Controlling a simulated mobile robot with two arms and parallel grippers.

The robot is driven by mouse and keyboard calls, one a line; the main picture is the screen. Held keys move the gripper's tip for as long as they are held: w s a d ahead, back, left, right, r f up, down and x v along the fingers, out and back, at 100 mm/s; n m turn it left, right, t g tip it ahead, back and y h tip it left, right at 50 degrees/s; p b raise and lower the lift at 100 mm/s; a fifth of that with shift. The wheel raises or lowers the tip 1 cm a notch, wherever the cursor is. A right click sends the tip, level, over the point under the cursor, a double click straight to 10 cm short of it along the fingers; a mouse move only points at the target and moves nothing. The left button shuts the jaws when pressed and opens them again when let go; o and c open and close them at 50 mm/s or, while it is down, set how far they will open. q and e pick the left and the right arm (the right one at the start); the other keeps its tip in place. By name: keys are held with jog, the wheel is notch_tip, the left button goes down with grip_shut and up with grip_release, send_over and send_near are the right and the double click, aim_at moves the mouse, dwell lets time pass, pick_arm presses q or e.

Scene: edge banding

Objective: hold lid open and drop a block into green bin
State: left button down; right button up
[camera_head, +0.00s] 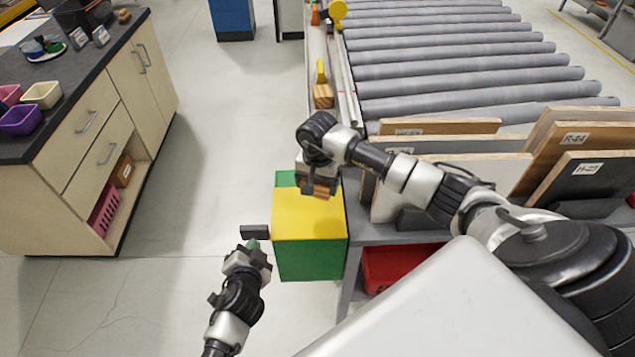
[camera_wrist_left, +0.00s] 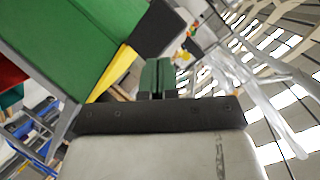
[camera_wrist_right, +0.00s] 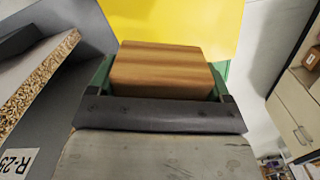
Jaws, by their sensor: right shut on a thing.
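The green bin (camera_head: 312,260) stands on the floor with its yellow lid (camera_head: 300,222) lying flat over the top. A black tab (camera_head: 254,231) sticks out at the lid's left side; it also shows in the left wrist view (camera_wrist_left: 158,30). My left gripper (camera_head: 252,244) is just below the tab, its green-padded fingers together with nothing visible between them. My right gripper (camera_head: 318,184) is shut on a wooden block (camera_wrist_right: 165,70) and holds it above the lid. The bin's inside is hidden.
Several boards (camera_head: 435,127) stand in a rack right of the bin, above a red crate (camera_head: 395,265). A roller conveyor (camera_head: 450,65) lies behind. Another wooden block (camera_head: 323,96) lies on its left rail. A cabinet (camera_head: 90,130) stands left, with clear floor between.

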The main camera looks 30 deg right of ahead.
pick_arm(q)
notch_tip(320, 180, down, 4)
jog(key=shift+s+r, duration=0.1)
jog(key=shift+r, duration=0.05)
dwell(2.2)
